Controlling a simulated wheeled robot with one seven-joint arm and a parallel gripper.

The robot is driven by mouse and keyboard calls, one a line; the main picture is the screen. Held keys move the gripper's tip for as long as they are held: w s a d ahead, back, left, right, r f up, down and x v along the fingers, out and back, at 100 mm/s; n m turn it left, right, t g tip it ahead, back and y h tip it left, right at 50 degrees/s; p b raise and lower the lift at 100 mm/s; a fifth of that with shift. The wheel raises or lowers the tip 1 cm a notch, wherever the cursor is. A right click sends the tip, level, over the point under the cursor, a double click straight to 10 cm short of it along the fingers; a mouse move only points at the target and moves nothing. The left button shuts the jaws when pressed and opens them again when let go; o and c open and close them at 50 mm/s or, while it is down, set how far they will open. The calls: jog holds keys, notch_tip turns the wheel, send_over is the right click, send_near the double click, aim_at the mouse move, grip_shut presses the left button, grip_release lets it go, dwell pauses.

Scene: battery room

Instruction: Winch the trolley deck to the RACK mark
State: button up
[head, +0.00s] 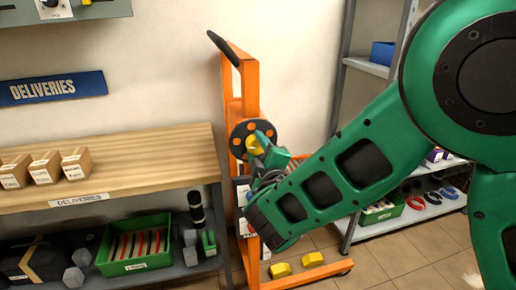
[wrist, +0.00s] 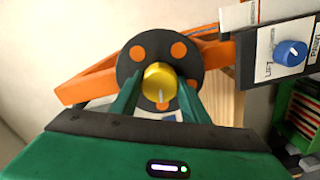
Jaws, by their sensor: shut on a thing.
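The orange trolley (head: 252,85) stands against the wall, with a black handle at its top. Its winch wheel (head: 237,140) is a black disc with orange spots and a yellow knob (head: 253,146). In the wrist view the wheel (wrist: 135,62) faces me, with the yellow knob (wrist: 158,82) low on it. My gripper (head: 262,147) is shut on the yellow knob, with one green finger on each side in the wrist view (wrist: 158,92). My arm hides part of the trolley's middle. I cannot make out the deck's height or the RACK mark.
A panel marked LIFT (wrist: 268,62) with a blue knob (wrist: 290,53) is at the right. A wooden bench (head: 110,165) with several small boxes stands left of the trolley. Yellow blocks (head: 281,270) sit at the trolley's base. A grey shelf (head: 425,212) stands right, behind my arm.

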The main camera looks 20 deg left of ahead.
jog(key=shift+n, duration=0.3)
jog(key=o, duration=1.1)
jog(key=shift+c, duration=0.2)
jog(key=v, duration=1)
jog(key=shift+s+d, duration=0.25)
